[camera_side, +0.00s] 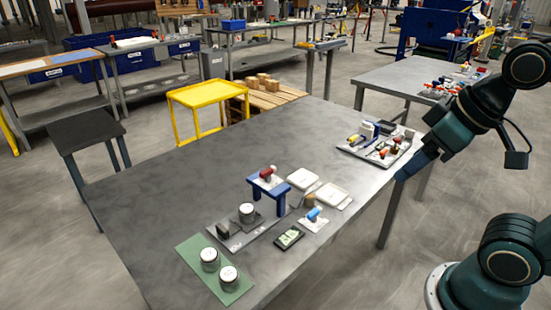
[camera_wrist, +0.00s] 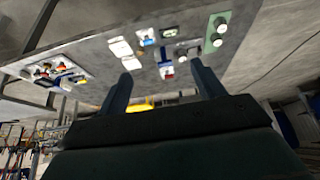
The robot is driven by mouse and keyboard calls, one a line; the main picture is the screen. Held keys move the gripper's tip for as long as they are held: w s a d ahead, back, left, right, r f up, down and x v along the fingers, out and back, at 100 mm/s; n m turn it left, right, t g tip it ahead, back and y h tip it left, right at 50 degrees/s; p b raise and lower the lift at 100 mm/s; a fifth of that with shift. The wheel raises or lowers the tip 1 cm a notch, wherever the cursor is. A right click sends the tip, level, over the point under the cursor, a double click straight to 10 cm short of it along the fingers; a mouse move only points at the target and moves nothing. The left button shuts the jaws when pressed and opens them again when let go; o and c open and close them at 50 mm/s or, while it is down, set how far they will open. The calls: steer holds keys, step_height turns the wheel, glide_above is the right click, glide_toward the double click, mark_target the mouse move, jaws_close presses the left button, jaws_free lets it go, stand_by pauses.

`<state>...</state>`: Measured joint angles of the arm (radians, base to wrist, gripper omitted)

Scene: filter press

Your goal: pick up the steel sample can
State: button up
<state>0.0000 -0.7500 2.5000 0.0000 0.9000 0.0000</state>
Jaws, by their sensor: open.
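In the side view, one steel can (camera_side: 247,213) stands on a grey plate (camera_side: 229,241) beside a blue stand (camera_side: 256,196). Two more steel cans with pale lids, a rear one (camera_side: 209,259) and a front one (camera_side: 228,279), stand upright on a green mat (camera_side: 190,248) near the table's front. I cannot tell which is the sample can. The mat also shows in the wrist view (camera_wrist: 210,43), at upper right. My gripper (camera_side: 402,176) is at the table's right edge, well apart from the cans. In the wrist view my gripper (camera_wrist: 161,75) has its fingers apart, with nothing between them.
White trays (camera_side: 303,179), a small dark device (camera_side: 289,237) and a blue-handled item (camera_side: 314,215) lie near the blue stand. A pale board (camera_side: 355,152) with several coloured parts is close to my gripper. The left side of the steel table (camera_side: 150,195) is bare.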

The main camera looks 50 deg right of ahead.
steer(key=m+g, duration=0.6)
steer(key=m, duration=1.2)
glide_above(247, 207)
step_height(247, 207, down, 17)
steer(key=shift+r, duration=0.1)
steer(key=shift+f, duration=4.3)
